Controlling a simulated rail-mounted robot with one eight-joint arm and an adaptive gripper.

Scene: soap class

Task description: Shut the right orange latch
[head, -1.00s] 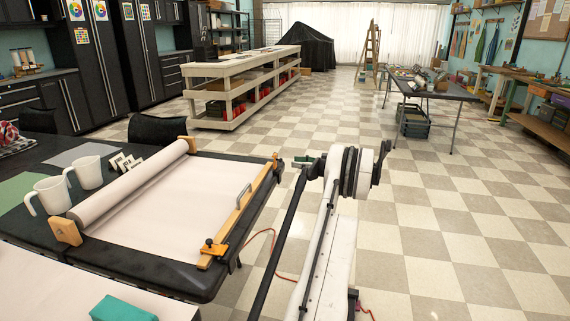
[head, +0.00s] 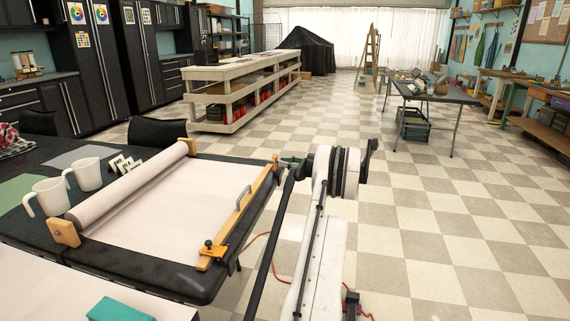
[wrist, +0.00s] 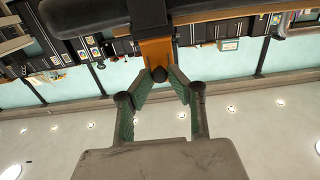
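A wooden bar with a grey handle (head: 243,197) lies along the right side of the paper board. An orange latch with a black knob (head: 212,248) sits at its near end. A second latch at its far end (head: 275,163) is small, beside my gripper (head: 289,162). In the wrist view, an orange piece (wrist: 157,50) with a round black knob (wrist: 160,74) shows at the fingertips. My gripper (wrist: 162,78) has its green-padded fingers parted, with the knob between or just beyond the tips. I cannot tell whether they touch it.
The black table (head: 185,277) carries a paper roll (head: 130,185), white mugs (head: 87,174) and small white frames. A teal block (head: 120,309) lies on the near white surface.

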